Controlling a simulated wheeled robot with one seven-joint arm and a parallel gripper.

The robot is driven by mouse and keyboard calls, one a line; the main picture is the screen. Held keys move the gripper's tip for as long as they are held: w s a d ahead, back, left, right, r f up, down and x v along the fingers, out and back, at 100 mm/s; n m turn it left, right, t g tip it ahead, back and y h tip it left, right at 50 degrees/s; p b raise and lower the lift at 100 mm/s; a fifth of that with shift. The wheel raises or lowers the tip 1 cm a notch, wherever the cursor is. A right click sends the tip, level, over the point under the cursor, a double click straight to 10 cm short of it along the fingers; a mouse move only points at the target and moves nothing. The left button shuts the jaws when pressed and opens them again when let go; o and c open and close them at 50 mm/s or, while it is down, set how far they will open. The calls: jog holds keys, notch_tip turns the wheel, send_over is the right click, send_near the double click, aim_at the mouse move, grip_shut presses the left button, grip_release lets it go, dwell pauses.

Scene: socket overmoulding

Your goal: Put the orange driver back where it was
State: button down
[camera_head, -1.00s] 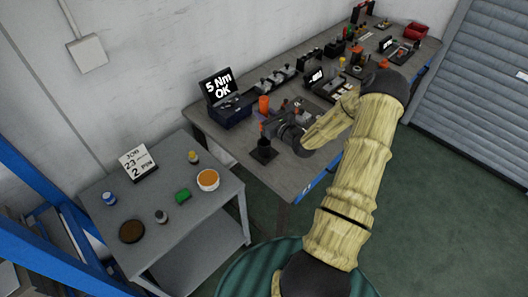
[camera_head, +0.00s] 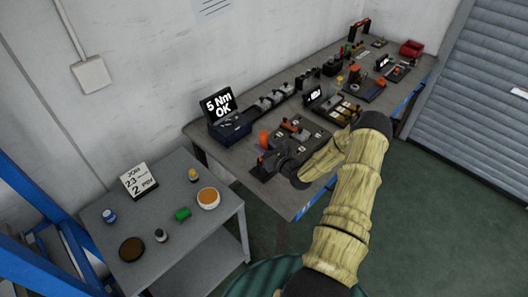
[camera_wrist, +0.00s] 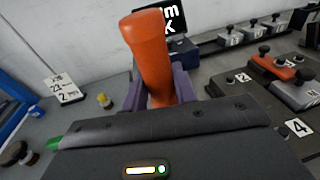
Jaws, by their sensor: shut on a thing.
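The orange driver (camera_wrist: 150,50) stands roughly upright between my gripper's fingers (camera_wrist: 159,92) in the wrist view. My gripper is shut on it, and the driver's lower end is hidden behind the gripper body. In the head view the driver's orange handle (camera_head: 263,138) shows above my gripper (camera_head: 272,158) at the near left end of the long workbench. A black stand (camera_head: 261,171) is just below it. I cannot tell whether the driver's tip is inside the stand.
A torque display reading "5 Nm OK" (camera_head: 218,103) stands behind the driver. A plate with numbered parts (camera_head: 302,132) lies to the right. A lower grey side table (camera_head: 165,245) holds small pots and a job sign (camera_head: 139,180).

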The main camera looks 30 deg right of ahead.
jog(key=shift+f, duration=1.45)
jog(key=shift+f, duration=0.1)
jog(key=c, duration=1.1)
grip_release()
jog(key=shift+p, duration=0.3)
jog(key=shift+s, duration=0.3)
jog(key=s+d+r+b, duration=0.1)
jog(key=s+d+b, duration=0.1)
jog(key=s, duration=0.9)
jog(key=shift+s+b, duration=0.15)
jog(key=shift+b, duration=0.4)
